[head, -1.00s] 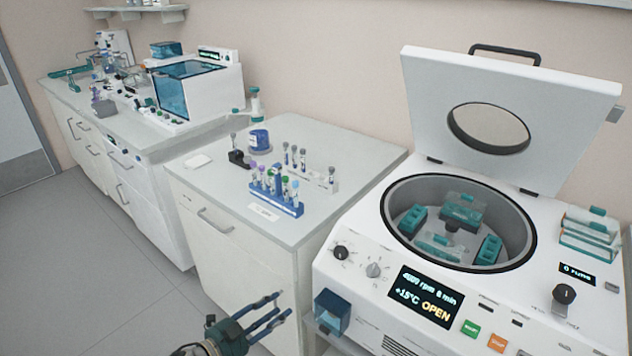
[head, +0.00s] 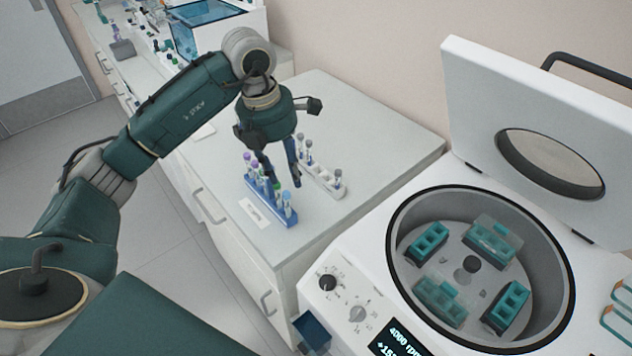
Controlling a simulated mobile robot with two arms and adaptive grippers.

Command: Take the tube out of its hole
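A blue rack (head: 262,195) on the middle counter holds several capped tubes. Purple-capped tubes (head: 250,163) stand at its far end and a light-blue-capped tube (head: 287,205) at its near end. My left gripper (head: 280,178) points down over the rack from above. Its two fingers look apart, with the tips among or just behind the tubes. The fingers hide part of the rack's middle, and I cannot tell whether a tube stands between them. My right gripper is out of view.
A white rack (head: 322,172) with several grey-capped tubes stands right behind the blue rack. An open centrifuge (head: 565,285) with teal buckets is at the right, its lid (head: 530,120) raised. The counter (head: 385,140) to the right of the racks is clear.

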